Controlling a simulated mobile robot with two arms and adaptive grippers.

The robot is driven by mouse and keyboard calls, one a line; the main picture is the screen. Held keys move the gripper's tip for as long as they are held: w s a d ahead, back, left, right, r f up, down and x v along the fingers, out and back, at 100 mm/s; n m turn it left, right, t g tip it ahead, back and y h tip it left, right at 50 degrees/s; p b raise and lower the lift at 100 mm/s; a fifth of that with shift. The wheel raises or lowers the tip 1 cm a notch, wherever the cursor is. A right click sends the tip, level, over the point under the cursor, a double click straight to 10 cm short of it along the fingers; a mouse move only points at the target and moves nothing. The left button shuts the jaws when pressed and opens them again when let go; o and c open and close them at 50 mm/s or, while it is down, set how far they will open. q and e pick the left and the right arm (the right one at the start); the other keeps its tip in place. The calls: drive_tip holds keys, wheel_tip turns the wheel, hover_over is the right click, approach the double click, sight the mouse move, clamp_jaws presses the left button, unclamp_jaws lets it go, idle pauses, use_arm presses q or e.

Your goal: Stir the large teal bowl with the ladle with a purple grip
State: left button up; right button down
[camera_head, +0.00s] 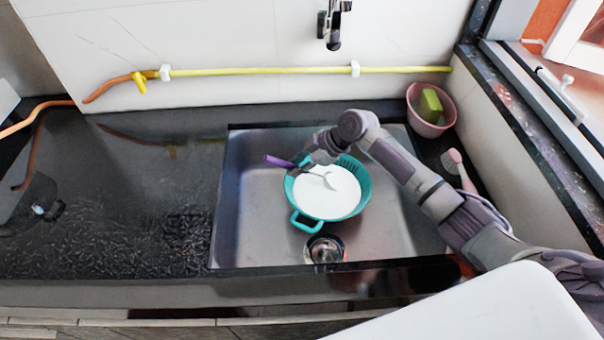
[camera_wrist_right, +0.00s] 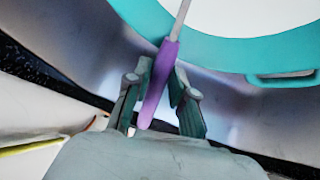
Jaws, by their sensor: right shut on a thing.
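The large teal bowl (camera_head: 365,180) stands in the metal sink with a smooth white filling. Its rim also shows in the wrist view (camera_wrist_right: 225,50). The ladle's purple grip (camera_head: 278,161) sticks out to the left of my right gripper (camera_head: 303,162), which is over the bowl's upper left rim. The ladle's pale shaft and head reach over the white filling; I cannot tell how deep the tip is. In the wrist view the purple grip (camera_wrist_right: 158,85) lies between the two fingers of my right gripper, which is shut on it. My left gripper is not in view.
The steel sink (camera_head: 250,200) has a drain (camera_head: 324,248) below the bowl. A pink bowl with a green sponge (camera_head: 431,106) and a pink brush (camera_head: 456,163) are right of it. A faucet (camera_head: 333,25) is above. The black counter (camera_head: 130,170) is at left.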

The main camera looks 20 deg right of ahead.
sight(285, 163)
drive_tip(key=shift+w+a+b, duration=0.45)
drive_tip(key=shift+w+a, duration=0.25)
drive_tip(key=shift+a, duration=0.65)
drive_tip(key=shift+s+a+r+p, duration=0.1)
drive_tip(key=shift+s+a+p, duration=0.1)
drive_tip(key=shift+a+p, duration=0.45)
drive_tip(key=shift+s+d+f+p, duration=0.1)
drive_tip(key=shift+s+d+p, duration=0.15)
drive_tip(key=shift+s, duration=0.25)
drive_tip(key=shift+s+d+f+p, duration=0.1)
drive_tip(key=shift+s+d+p, duration=0.15)
drive_tip(key=shift+s, duration=0.3)
drive_tip(key=shift+s+d+p, duration=0.15)
drive_tip(key=shift+s+p, duration=0.15)
drive_tip(key=shift+s, duration=0.2)
drive_tip(key=shift+w+a+r+n+g+h+p, duration=0.2)
drive_tip(key=shift+a+r+h+p, duration=0.4)
drive_tip(key=shift+h+p, duration=1)
drive_tip(key=shift+a+r+n+g+h+p, duration=0.2)
drive_tip(key=shift+a+r+h+p, duration=0.55)
drive_tip(key=shift+p, duration=1.55)
drive_tip(key=shift+w+a+r+g+h+p, duration=0.1)
drive_tip(key=shift+a+r+g+h+p, duration=0.3)
drive_tip(key=shift+h+p, duration=1.3)
